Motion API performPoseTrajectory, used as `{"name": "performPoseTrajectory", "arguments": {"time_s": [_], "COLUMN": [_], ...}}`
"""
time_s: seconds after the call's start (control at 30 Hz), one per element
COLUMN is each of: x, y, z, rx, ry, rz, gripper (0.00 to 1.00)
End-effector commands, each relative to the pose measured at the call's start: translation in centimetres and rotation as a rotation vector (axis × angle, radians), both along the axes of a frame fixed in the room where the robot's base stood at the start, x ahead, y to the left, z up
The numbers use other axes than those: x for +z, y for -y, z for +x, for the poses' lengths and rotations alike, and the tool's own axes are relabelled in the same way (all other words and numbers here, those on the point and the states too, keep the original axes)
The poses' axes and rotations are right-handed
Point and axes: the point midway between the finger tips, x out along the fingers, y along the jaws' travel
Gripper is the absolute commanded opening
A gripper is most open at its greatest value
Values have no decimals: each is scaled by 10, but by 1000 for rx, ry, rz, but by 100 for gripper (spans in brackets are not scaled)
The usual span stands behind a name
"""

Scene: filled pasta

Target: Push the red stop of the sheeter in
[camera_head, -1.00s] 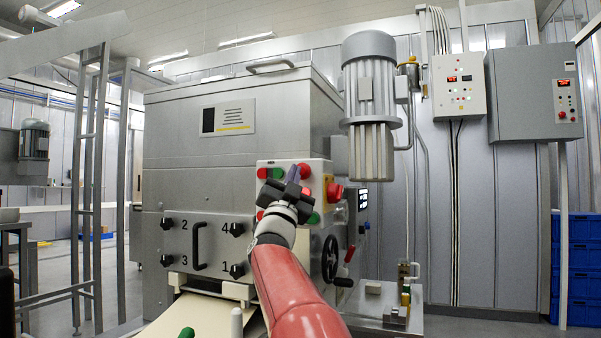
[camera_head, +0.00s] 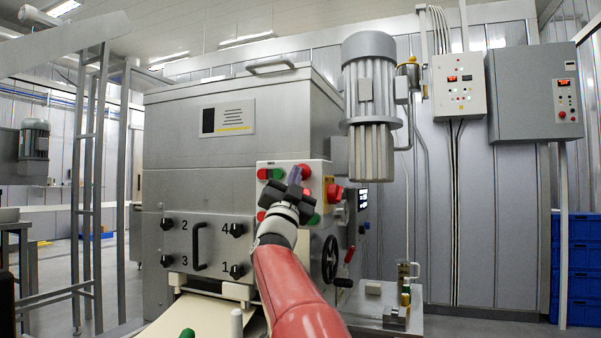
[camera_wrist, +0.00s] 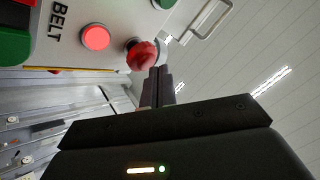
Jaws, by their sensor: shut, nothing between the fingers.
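The sheeter (camera_head: 205,150) is a large grey machine with a white button panel (camera_head: 291,165) on its front. A red mushroom-shaped stop (camera_head: 305,171) sits at the panel's upper right and shows close up in the wrist view (camera_wrist: 139,54). My gripper hides the middle of the panel in the head view.
A flat lit red button (camera_wrist: 95,37) marked BELT and a green button (camera_head: 278,173) are close by. A second red knob (camera_head: 335,192) sits on a yellow box at the panel's right. A black handwheel (camera_head: 330,260) and motor (camera_head: 369,100) are to the right.

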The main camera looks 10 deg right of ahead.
Motion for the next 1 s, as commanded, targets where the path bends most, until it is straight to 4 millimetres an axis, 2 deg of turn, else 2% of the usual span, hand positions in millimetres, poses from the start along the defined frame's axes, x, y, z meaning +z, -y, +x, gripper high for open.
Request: {"name": "performPoseTrajectory", "arguments": {"time_s": [1.0], "x": [0], "y": [6], "z": [7], "rx": [0], "ry": [0], "rz": [0], "gripper": [0]}}
